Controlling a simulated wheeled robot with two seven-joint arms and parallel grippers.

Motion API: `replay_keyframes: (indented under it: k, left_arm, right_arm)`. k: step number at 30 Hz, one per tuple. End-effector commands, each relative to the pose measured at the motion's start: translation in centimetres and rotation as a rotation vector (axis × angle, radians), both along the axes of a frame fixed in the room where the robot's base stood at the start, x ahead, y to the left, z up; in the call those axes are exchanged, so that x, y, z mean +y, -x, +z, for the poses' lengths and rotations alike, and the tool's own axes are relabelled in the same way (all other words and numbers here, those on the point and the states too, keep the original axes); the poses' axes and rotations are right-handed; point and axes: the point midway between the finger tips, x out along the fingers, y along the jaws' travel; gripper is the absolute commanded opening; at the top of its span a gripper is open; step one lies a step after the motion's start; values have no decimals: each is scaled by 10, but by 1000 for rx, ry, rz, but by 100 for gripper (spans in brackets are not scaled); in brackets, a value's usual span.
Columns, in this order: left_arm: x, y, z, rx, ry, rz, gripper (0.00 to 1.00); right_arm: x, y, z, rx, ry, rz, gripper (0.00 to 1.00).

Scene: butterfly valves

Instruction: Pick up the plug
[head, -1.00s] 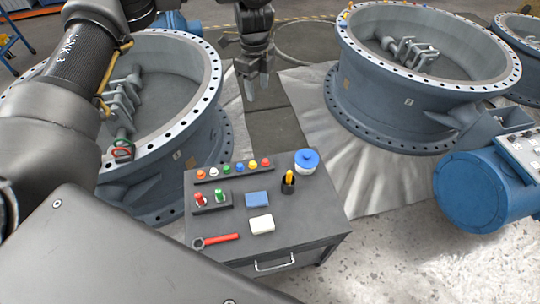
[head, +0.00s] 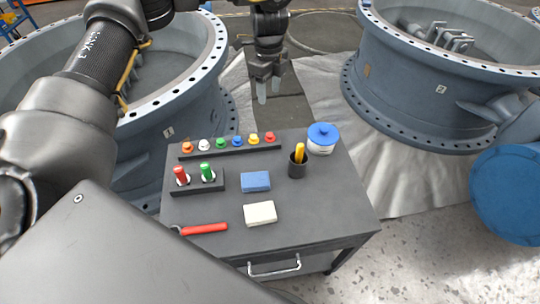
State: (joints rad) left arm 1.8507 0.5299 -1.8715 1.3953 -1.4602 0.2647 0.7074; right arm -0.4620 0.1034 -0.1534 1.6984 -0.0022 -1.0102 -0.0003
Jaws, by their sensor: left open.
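A row of small coloured plugs stands in a dark rack (head: 232,150) on the cart top: orange (head: 187,147), white (head: 204,145), green (head: 221,143), blue (head: 237,141), yellow (head: 253,139) and red (head: 270,137). Which one is the task's plug I cannot tell. My left gripper (head: 268,89) points down beyond the cart's far edge, above and behind the rack in the picture. It is open, with nothing between its fingers. My right gripper is not in view.
The cart (head: 320,215) also holds a two-slot block (head: 197,187) with red and green pieces, a blue block (head: 255,182), a white block (head: 260,213), a red-handled tool (head: 204,229), a black cup (head: 297,168) and a blue-lidded tub (head: 322,138). Large valve bodies (head: 410,85) stand behind.

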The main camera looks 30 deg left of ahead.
Motion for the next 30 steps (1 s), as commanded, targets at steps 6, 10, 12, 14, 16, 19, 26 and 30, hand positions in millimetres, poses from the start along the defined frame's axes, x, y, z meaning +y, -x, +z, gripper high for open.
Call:
replay_keyframes:
  k: [6,10,12,14,16,19,26,30]
  left_arm:
    - [-1,-1,-64,-2,0,-2,49]
    - [-2,-1,-72,-2,0,-2,49]
    - [-2,-1,-72,-2,0,-3,49]
    - [-2,-1,-72,-2,0,-3,49]
    - [-2,-1,-72,-1,0,-3,49]
    - [-2,-1,-80,0,1,-3,49]
    - [-1,-1,-114,3,-1,-2,49]
    - [-1,-2,-127,0,0,-3,49]
  right_arm:
    - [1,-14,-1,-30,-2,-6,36]
    - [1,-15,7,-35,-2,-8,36]
    - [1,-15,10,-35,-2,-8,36]
    - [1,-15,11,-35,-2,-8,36]
    - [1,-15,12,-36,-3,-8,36]
    - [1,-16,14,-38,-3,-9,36]
    - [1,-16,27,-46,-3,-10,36]
    - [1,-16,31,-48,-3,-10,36]
